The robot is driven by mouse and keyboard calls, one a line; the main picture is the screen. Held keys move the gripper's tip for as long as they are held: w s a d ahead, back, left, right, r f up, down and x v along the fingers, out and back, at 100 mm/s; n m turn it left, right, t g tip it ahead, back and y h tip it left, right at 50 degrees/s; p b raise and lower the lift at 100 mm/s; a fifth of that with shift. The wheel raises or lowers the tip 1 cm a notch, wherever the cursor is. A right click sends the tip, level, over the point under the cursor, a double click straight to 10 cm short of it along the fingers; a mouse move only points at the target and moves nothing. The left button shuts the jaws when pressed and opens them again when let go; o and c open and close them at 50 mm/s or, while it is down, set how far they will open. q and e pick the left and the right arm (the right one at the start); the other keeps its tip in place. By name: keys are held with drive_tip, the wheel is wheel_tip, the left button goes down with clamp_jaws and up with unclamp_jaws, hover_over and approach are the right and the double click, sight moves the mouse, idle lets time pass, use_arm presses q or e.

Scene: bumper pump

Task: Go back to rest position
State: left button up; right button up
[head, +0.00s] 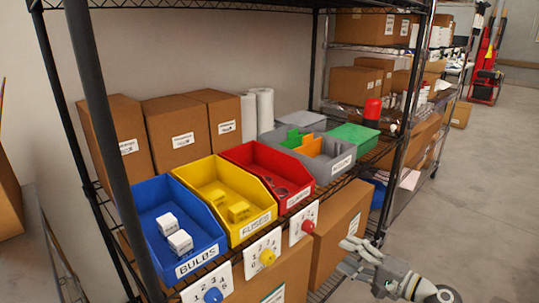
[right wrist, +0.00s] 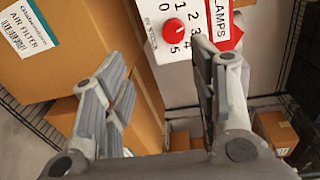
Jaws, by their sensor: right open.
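My right gripper (head: 368,262) is at the lower right of the head view, in front of the shelf and apart from the bins. It also shows in the right wrist view (right wrist: 165,85), with its fingers spread and nothing between them. Behind the fingers there is a white dial card with a red knob (right wrist: 175,30). In the head view this card hangs below the red bin, and its red knob (head: 307,226) faces out. My left gripper is not in the head view.
A wire shelf holds a blue BULBS bin (head: 161,277), a yellow FUSES bin (head: 222,240), a red bin (head: 283,205) and a grey bin (head: 336,171). Cardboard boxes (head: 341,220) fill the lower shelf. A dark post (head: 113,165) stands at left. Open floor (head: 470,200) lies to the right.

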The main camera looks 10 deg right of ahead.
drive_tip(key=s+a+f+n+g+h, duration=0.25)
drive_tip(key=s+f, duration=0.45)
drive_tip(key=f, duration=0.4)
drive_tip(key=s+a+f+n+g+h, duration=0.2)
drive_tip(key=s+f+n+g, duration=0.1)
drive_tip(key=s+f, duration=0.55)
drive_tip(key=s+a+f+n+g+h, duration=0.25)
drive_tip(key=s+f, duration=0.25)
drive_tip(key=f, duration=0.8)
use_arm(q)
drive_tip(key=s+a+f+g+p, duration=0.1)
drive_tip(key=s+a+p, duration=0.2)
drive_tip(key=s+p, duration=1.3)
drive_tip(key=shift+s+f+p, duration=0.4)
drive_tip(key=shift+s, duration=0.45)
use_arm(e)
drive_tip(key=s+d+f+n+g+h, duration=0.1)
drive_tip(key=s+f+n+g, duration=0.1)
drive_tip(key=s, duration=1.2)
drive_tip(key=s+d+f+n+g+h, duration=0.2)
drive_tip(key=s+f, duration=0.3)
drive_tip(key=s, duration=1)
drive_tip(key=shift+s+d+f+n+g, duration=0.2)
drive_tip(key=shift+s+n+g, duration=0.1)
drive_tip(key=shift+n, duration=0.6)
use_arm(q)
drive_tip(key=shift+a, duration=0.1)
